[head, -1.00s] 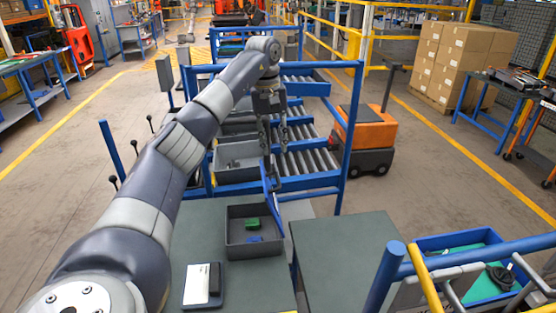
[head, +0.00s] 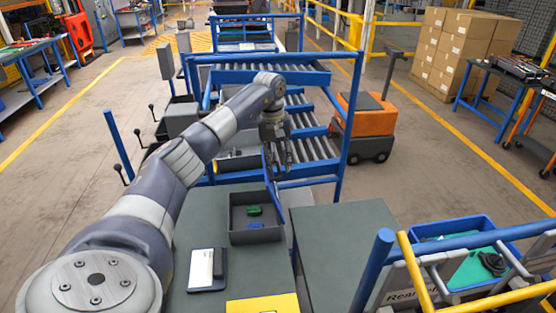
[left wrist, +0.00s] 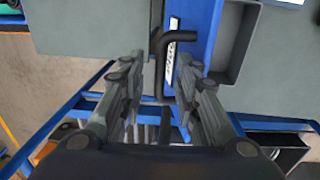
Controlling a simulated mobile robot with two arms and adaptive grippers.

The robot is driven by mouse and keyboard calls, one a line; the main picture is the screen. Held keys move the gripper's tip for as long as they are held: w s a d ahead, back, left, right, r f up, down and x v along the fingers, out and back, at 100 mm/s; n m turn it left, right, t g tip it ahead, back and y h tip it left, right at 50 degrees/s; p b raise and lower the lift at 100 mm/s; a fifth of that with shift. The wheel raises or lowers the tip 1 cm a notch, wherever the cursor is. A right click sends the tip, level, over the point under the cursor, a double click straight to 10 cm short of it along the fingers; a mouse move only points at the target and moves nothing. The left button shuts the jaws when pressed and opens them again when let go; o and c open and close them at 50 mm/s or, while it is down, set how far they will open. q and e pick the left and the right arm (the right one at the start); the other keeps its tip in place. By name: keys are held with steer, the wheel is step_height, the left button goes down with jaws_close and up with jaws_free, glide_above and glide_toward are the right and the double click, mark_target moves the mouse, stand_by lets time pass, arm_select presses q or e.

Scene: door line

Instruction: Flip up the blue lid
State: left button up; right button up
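The blue lid (head: 272,189) stands steeply tilted at the right back edge of a grey tray (head: 256,236) in the head view. In the left wrist view the blue lid (left wrist: 201,34) shows a white printed label and a black bent handle (left wrist: 161,66). My left gripper (head: 281,160) is above and behind the lid. In the left wrist view my left gripper (left wrist: 163,82) has its fingers apart, one on each side of the handle, with visible gaps; I cannot tell the depth between them. My right gripper is not in view.
The tray holds a green piece (head: 254,211) and a blue piece (head: 256,226). A white and dark device (head: 206,270) lies on the green-grey table (head: 190,225). A blue roller rack (head: 312,150) stands behind. A yellow rail (head: 415,280) and a blue bin (head: 470,228) are at the right.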

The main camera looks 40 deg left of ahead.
arm_select(q)
steer(key=shift+a+f, duration=0.1)
jaws_close()
steer(key=shift+w+d, duration=0.25)
steer(key=w+d+f, duration=0.1)
steer(key=w+d, duration=0.2)
steer(key=w, duration=0.2)
steer(key=shift+d+b, duration=0.3)
steer(key=shift+d, duration=0.1)
jaws_free()
steer(key=shift+s+a, duration=0.1)
steer(key=shift+s, duration=0.15)
steer(key=shift+w, duration=0.1)
step_height(320, 180, up, 12)
steer(key=shift+s+a, duration=0.3)
steer(key=shift+s, duration=0.15)
